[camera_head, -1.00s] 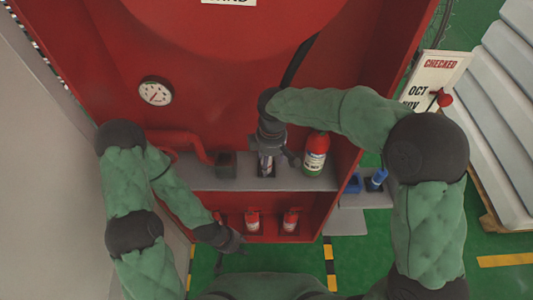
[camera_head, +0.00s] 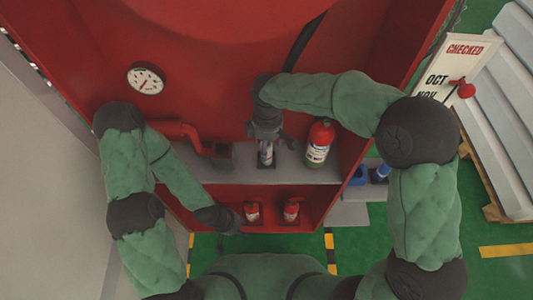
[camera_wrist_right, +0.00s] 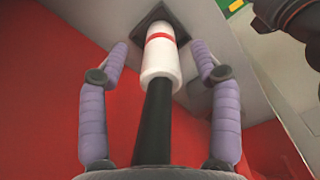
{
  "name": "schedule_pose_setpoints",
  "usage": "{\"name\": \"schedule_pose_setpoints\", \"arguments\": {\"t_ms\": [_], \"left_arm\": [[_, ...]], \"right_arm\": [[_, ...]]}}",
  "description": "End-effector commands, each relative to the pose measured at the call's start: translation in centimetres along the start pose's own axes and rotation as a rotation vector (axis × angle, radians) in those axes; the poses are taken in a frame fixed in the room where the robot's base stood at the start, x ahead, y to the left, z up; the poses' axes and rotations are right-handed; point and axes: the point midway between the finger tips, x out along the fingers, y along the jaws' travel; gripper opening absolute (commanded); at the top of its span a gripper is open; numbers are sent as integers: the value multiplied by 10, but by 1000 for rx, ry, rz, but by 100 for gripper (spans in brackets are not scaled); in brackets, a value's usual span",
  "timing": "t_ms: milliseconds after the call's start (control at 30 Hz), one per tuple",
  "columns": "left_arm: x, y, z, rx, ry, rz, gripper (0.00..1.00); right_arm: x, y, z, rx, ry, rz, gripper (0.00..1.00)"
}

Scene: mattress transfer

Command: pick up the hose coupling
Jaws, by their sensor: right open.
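A white cylinder with a red band on a black stem, which looks like the hose coupling (camera_wrist_right: 161,60), stands in a dark square holder on the grey shelf. It is small and partly covered in the head view (camera_head: 266,153). My right gripper (camera_head: 266,135) is above it, with its fingers pointing down. In the right wrist view my right gripper (camera_wrist_right: 162,62) is open, one purple finger on each side of the cylinder, with gaps between. My left gripper (camera_head: 225,222) is low, beside the lower compartment; its fingers are too dark to read.
A red extinguisher (camera_head: 319,143) stands on the shelf (camera_head: 215,173) just right of my right gripper. A red pipe (camera_head: 178,131) with a dark end is on the left. Small red extinguishers (camera_head: 291,209) stand in the lower compartment. Cabinet walls bound both sides.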

Motion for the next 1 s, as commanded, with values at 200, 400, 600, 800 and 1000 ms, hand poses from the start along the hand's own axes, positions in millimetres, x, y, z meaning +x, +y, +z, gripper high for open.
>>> {"name": "schedule_pose_setpoints", "arguments": {"t_ms": [200,400,600,800,1000], "left_arm": [[16,-6,-1,0,0,0,40],[17,-6,-1,0,0,0,40],[16,-6,-1,0,0,0,40],[16,-6,-1,0,0,0,40],[16,-6,-1,0,0,0,40]], "right_arm": [[35,0,-2,1,-1,-3,64],[40,1,-2,1,1,-1,64],[39,1,-2,1,0,-1,36],[40,1,-2,1,0,-1,0],[39,1,-2,1,1,0,0]]}}
